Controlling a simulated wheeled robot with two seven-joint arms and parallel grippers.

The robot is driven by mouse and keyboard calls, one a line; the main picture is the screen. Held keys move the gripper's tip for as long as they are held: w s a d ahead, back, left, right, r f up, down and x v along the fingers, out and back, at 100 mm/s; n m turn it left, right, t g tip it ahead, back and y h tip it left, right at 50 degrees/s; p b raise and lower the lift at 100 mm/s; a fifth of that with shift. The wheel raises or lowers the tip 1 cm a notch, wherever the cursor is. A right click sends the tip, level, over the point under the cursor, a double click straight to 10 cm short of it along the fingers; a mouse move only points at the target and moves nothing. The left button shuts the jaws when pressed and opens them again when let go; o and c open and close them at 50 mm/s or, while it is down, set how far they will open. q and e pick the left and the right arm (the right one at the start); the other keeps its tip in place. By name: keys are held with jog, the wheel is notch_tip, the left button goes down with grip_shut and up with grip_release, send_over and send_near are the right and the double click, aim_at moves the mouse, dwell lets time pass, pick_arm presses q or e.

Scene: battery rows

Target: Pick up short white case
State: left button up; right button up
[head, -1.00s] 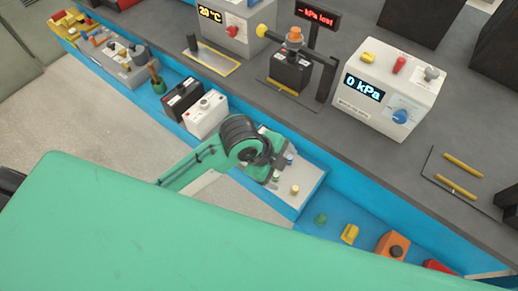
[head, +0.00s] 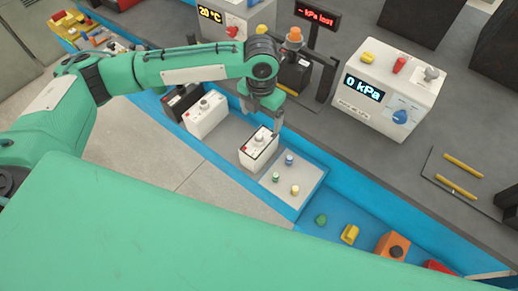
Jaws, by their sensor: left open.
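A small white case (head: 257,150) with a dark-edged top and a knob stands in the blue trough, beside the light-grey block. A second white case (head: 205,118) with a grey knob stands to its upper left and looks a little longer. My left gripper (head: 262,119) is open and points down just above the small white case. One finger overlaps the case's right edge in the head view, and I cannot tell whether it touches. Nothing shows between the fingers. My right gripper is not in view.
A black case (head: 182,101) stands beside the second white case. A light-grey block (head: 291,183) with coloured pegs lies to the lower right. A 0 kPa meter box (head: 386,88) and a dark case (head: 292,72) in a stand sit on the grey bench (head: 330,130).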

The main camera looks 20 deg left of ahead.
aim_at(259, 143)
pick_arm(q)
jog(key=shift+w+a+f, duration=0.1)
jog(key=shift+a+f, duration=0.05)
jog(key=shift+f, duration=0.05)
notch_tip(259, 143, down, 7)
jog(key=shift+f+p, duration=0.1)
jog(key=shift+p, duration=0.3)
jog(key=shift+f, duration=0.45)
jog(key=f, duration=0.2)
jog(key=s+f+p, duration=0.1)
jog(key=f, duration=0.1)
jog(key=shift+f, duration=0.2)
jog(key=shift+w+f, duration=0.1)
jog(key=shift+f, duration=0.3)
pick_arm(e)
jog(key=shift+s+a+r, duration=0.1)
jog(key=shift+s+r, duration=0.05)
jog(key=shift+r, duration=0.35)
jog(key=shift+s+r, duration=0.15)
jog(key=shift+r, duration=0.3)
pick_arm(q)
jog(key=shift+c, duration=0.3)
jog(key=c, duration=1.1)
jog(key=shift+c, duration=0.4)
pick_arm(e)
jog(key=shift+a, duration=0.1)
